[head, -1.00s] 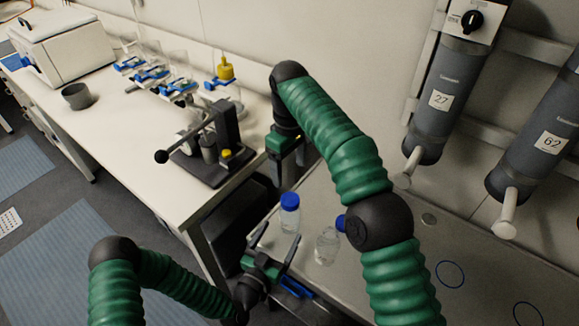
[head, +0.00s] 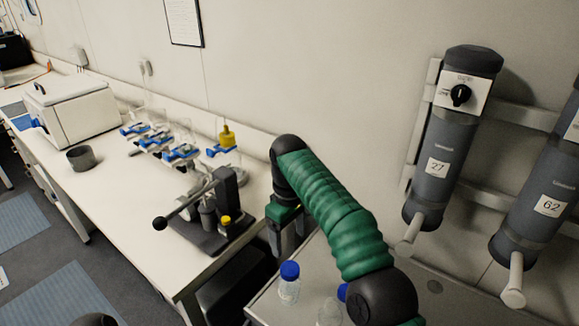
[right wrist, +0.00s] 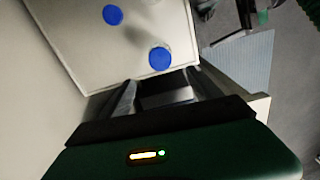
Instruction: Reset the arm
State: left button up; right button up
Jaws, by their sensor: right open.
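My right arm, green and black, crosses the head view from the lower right up to a black elbow. My right gripper (head: 287,232) hangs fingers-down over the gap between the white bench and the grey table. Its jaws are open and empty, also in the right wrist view (right wrist: 158,95). Two blue-capped bottles stand on the grey table, apart from the gripper: a clear bottle (head: 289,283) and a second bottle (head: 329,311) partly hidden by my right arm. Their blue caps show in the right wrist view. My left gripper is out of the head view; only a dark arm joint shows at the bottom edge.
The grey table (head: 265,304) holds the bottles. The white bench (head: 120,205) carries a black lever press (head: 215,215), blue-clamped glassware (head: 160,142), a grey cup (head: 81,158) and a white box (head: 72,110). Grey cylinders (head: 440,160) marked 27 and 62 hang on the wall.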

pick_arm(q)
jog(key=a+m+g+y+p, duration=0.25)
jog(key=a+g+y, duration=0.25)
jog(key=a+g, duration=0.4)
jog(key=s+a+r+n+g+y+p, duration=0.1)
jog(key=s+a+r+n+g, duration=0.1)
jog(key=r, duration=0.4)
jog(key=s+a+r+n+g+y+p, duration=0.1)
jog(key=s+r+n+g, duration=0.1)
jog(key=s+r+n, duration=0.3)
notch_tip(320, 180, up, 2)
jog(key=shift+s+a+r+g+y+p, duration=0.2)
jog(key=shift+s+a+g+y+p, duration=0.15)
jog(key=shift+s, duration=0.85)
pick_arm(e)
jog(key=s+d+f+m+t, duration=0.1)
jog(key=s+d+f+m, duration=0.3)
jog(key=s+d, duration=0.6)
jog(key=s+d+f+m+t, duration=0.1)
jog(key=s+d+f+m, duration=0.3)
jog(key=s+d, duration=0.6)
jog(key=s+m, duration=0.2)
jog(key=s, duration=0.3)
jog(key=shift+t, duration=0.3)
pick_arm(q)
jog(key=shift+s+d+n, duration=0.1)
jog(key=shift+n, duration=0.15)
pick_arm(e)
jog(key=shift+d, duration=0.1)
